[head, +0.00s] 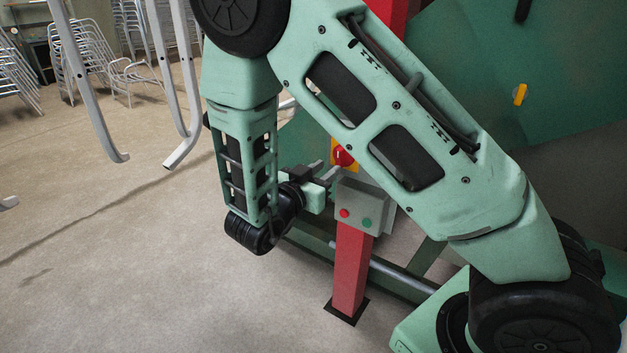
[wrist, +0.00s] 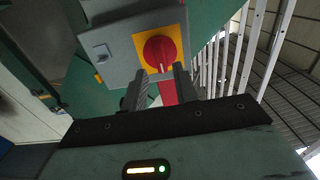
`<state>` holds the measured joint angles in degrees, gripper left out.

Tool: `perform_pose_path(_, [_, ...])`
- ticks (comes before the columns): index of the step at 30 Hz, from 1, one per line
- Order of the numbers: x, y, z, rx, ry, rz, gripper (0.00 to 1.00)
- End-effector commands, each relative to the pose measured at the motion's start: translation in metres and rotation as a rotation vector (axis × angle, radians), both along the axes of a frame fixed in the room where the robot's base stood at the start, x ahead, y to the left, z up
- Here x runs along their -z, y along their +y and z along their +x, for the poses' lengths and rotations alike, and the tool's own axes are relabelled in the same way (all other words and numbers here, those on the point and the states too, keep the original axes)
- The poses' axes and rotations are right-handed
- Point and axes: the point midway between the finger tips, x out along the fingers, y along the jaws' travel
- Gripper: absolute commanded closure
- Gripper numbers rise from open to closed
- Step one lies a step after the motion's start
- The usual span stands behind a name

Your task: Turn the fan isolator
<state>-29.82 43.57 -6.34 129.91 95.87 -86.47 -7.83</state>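The red rotary knob of an isolator (head: 342,155) on a yellow plate shows on the red post in the head view, partly hidden by my arm. In the wrist view the red knob (wrist: 159,52) on its yellow plate is clear, on the face of a grey box (wrist: 112,65). A pale mark lies at its lower edge. My gripper (head: 327,170) is close in front of the knob. In the wrist view its two fingers (wrist: 161,73) are apart, with their tips at the knob's lower edge. Nothing is held between them; contact cannot be told.
A grey box (head: 360,208) with red and green buttons sits on the red post (head: 350,270) just below. A yellow handle (head: 520,95) is on the green panel at right. Chair frames (head: 85,60) stand at back left. The floor at left is largely clear.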

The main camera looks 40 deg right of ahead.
Motion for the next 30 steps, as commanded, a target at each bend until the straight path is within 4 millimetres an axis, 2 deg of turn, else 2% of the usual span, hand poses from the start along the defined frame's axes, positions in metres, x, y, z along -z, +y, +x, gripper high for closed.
perform_pose_path(3, [0.002,-0.016,0.005,0.002,-0.001,0.001,0.71])
perform_pose_path(9, [0.0,-0.037,0.013,0.0,0.001,0.002,0.71])
perform_pose_path(16, [0.0,-0.048,0.018,-0.001,0.001,0.002,0.71])
perform_pose_path(17, [0.0,-0.047,0.018,-0.002,0.0,0.002,0.76])
perform_pose_path(19, [0.0,-0.047,0.018,-0.002,0.0,0.002,0.96])
perform_pose_path(20, [0.0,-0.047,0.018,-0.002,0.0,0.002,0.99])
perform_pose_path(25, [0.0,-0.047,0.017,-0.003,0.037,-0.011,0.98])
perform_pose_path(30, [0.001,-0.046,0.017,-0.002,0.294,-0.104,0.98])
